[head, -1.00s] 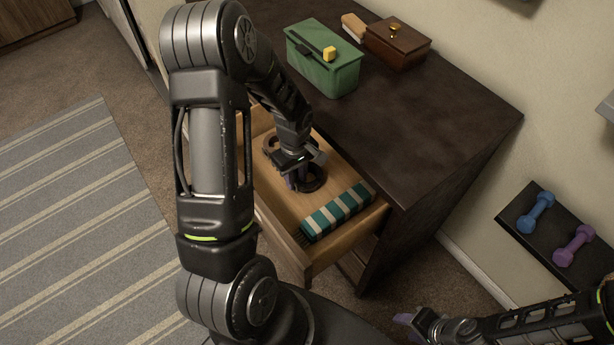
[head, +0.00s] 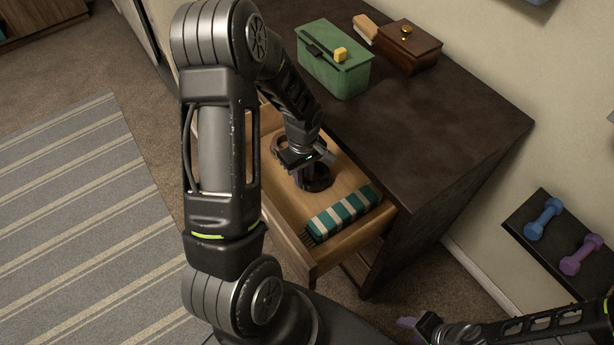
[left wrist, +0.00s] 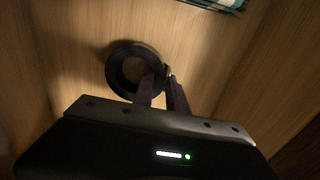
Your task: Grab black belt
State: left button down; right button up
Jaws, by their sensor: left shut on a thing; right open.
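The black belt (head: 318,178) is a dark coil in the open wooden drawer, partly hidden by my left gripper. In the left wrist view the coiled belt (left wrist: 122,64) shows as a dark ring against the drawer bottom. My left gripper (head: 300,178) reaches down into the drawer and is shut on the belt's edge. Its two purple-grey fingers (left wrist: 163,84) show in the left wrist view at the ring's lower right side. My right gripper (head: 408,324) is open at the lower right, well away from the drawer, and only partly clear in view.
The open drawer (head: 384,222) also holds a folded teal and white striped cloth (head: 342,213) near its front. On the dark dresser top (head: 440,130) stand a green box (head: 335,75), a brown wooden box (head: 408,50) and a brush (head: 366,28). Dumbbells lie on a shelf (head: 560,245) at right.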

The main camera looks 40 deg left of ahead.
aim_at(304, 180)
pick_arm(q)
notch_tip(304, 180, up, 10)
jog(key=shift+f, duration=0.15)
dwell(0.7)
